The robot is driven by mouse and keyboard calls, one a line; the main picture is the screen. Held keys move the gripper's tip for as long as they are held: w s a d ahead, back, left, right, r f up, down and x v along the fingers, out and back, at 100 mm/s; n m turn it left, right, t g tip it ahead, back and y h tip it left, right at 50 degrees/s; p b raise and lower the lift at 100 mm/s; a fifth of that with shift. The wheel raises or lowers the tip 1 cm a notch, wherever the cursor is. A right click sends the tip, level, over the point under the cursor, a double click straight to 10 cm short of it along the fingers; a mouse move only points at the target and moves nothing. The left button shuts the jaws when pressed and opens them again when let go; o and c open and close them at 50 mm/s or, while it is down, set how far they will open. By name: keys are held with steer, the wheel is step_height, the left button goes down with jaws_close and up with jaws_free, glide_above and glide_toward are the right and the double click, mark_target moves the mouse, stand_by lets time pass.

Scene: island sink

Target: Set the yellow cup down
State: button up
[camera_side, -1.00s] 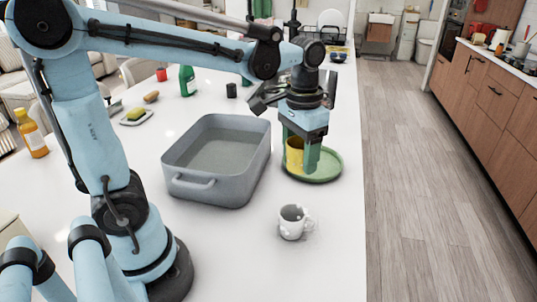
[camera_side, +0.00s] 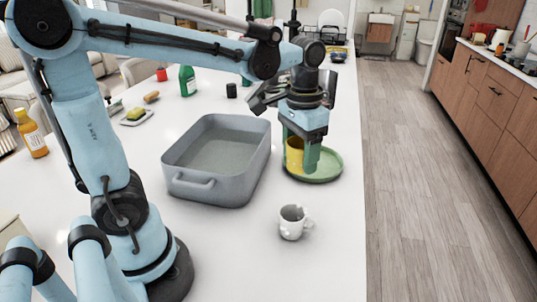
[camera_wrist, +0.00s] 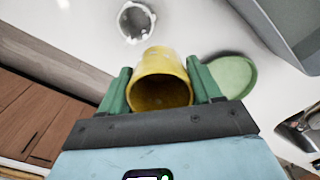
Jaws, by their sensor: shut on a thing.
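The yellow cup (camera_side: 294,154) is between the green fingers of my gripper (camera_side: 301,160), which is shut on it. In the wrist view the cup (camera_wrist: 161,80) fills the gap between both fingers (camera_wrist: 161,92), its opening facing the camera. In the side view the cup is over the left part of a round green tray (camera_side: 322,172). I cannot tell whether its base touches the tray. In the wrist view the green tray (camera_wrist: 236,76) shows to the right of the cup, partly hidden by a finger.
A white mug (camera_side: 293,222) stands on the white counter in front of the tray. A grey basin (camera_side: 222,165) is left of the tray. A green bottle (camera_side: 187,80) and a sponge dish (camera_side: 136,116) are farther back. The counter's right edge runs close by the tray.

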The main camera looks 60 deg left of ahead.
steer(key=w+a+f+n, duration=0.1)
steer(key=w+a+n, duration=0.25)
steer(key=w, duration=0.45)
steer(key=w+a+f+n, duration=0.2)
steer(key=w+n, duration=0.3)
steer(key=w, duration=0.3)
steer(key=w+a+f, duration=0.1)
steer(key=a+f, duration=0.1)
steer(key=a, duration=0.1)
steer(key=w+a+f, duration=0.1)
steer(key=a+f, duration=0.1)
steer(key=a, duration=0.2)
steer(key=w+a+f, duration=0.1)
steer(key=a+f, duration=0.1)
steer(key=a, duration=0.2)
steer(key=shift+a+f, duration=0.2)
steer(key=shift+f, duration=2.1)
steer(key=shift+f, duration=0.15)
steer(key=o, duration=1.2)
